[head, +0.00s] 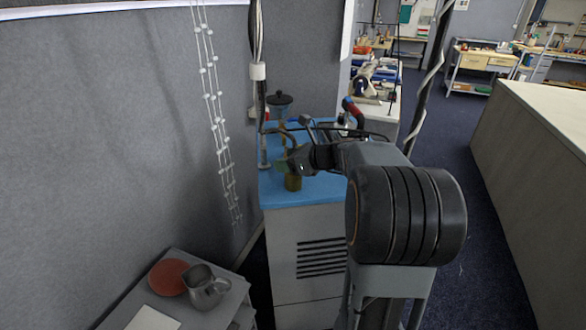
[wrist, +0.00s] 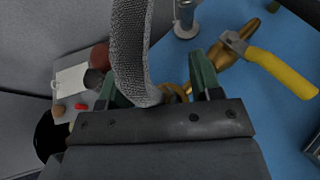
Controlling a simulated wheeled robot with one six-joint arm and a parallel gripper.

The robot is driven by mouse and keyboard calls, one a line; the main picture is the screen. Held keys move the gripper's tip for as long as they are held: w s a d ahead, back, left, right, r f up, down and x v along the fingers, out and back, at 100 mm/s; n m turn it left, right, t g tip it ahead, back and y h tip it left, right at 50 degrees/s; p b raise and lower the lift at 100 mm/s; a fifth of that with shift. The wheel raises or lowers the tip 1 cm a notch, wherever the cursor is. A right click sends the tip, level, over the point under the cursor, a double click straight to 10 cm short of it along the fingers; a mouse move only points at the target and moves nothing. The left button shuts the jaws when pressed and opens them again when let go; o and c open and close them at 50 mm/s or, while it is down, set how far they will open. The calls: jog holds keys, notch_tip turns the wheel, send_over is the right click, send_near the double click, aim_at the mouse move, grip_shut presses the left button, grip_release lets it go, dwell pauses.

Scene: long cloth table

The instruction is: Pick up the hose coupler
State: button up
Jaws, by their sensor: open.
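A small brass-coloured cylinder, which looks like the hose coupler (head: 292,183), stands on the blue top near its front edge in the head view. My gripper (head: 298,163) is just above it there. In the wrist view my gripper (wrist: 160,82) is open, with its two green fingers apart. A brass-coloured ring, probably the coupler (wrist: 177,94), shows partly between the fingers, close to the right one. The gripper body hides its lower part, so I cannot tell whether a finger touches it. A grey braided hose (wrist: 133,48) crosses the view near the left finger.
A lower grey table holds a red plate (head: 169,277) and a metal jug (head: 205,288).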

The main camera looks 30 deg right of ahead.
jog(key=shift+c, duration=0.3)
jog(key=c, duration=1)
jog(key=shift+r, duration=0.1)
